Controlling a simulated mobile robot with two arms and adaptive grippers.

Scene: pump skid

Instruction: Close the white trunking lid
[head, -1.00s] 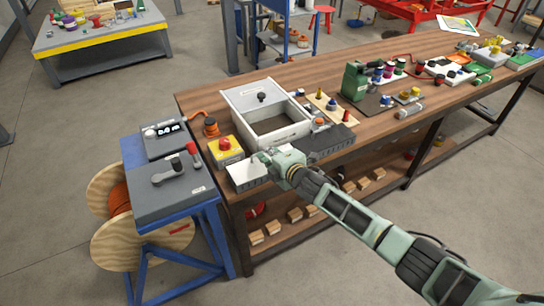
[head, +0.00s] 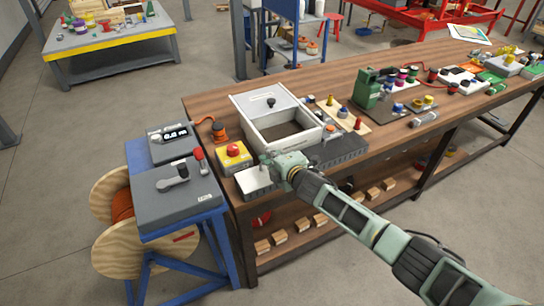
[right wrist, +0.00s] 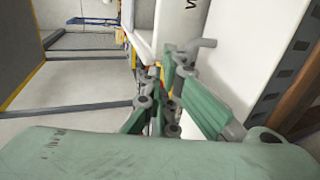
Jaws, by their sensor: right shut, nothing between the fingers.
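The white trunking lid (head: 253,181) is a flat white strip at the front left corner of the bench. It lies over the left end of the slotted grey trunking (head: 342,150), whose right part shows dark and uncovered. My right gripper (head: 265,160) is shut and empty, at the lid's back right part; whether it touches the lid I cannot tell. In the right wrist view, the shut fingers (right wrist: 165,105) are beside a broad white surface and a slotted side wall. The gripper and forearm hide the trunking's middle. My left gripper is not in view.
A white box with its lid raised (head: 285,130) stands just behind the trunking. A yellow box with a red button (head: 234,155) is close behind the white lid. A blue stand with a grey panel (head: 175,190) is left of the bench.

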